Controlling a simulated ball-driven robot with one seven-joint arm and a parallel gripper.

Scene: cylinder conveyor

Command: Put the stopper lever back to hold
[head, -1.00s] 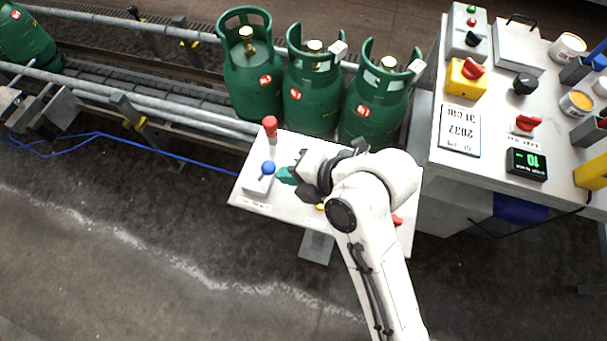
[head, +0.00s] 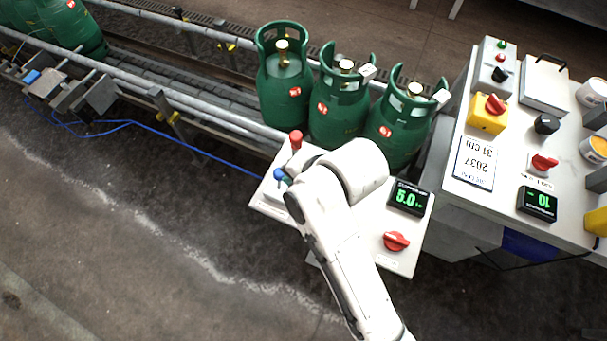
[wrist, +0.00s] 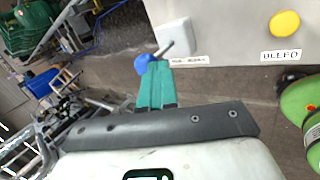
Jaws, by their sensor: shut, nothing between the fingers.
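A lever with a blue knob (head: 279,174) stands on the left part of the small control panel (head: 372,256). In the wrist view its blue knob (wrist: 143,62) sits at the end of a metal rod that leans from a white base (wrist: 174,36). The label beside the base is too small to read. My gripper (wrist: 155,66) has its teal fingers shut and empty, with the tips right at the knob and rod. I cannot tell whether they touch. In the head view my arm hides most of the fingers and the lever's base.
A red knob (head: 296,139) stands behind the lever. The panel also carries a 5.0 display (head: 408,197) and a red dial (head: 396,241). Green cylinders (head: 340,105) stand close behind the panel. A larger console (head: 484,205) is at right.

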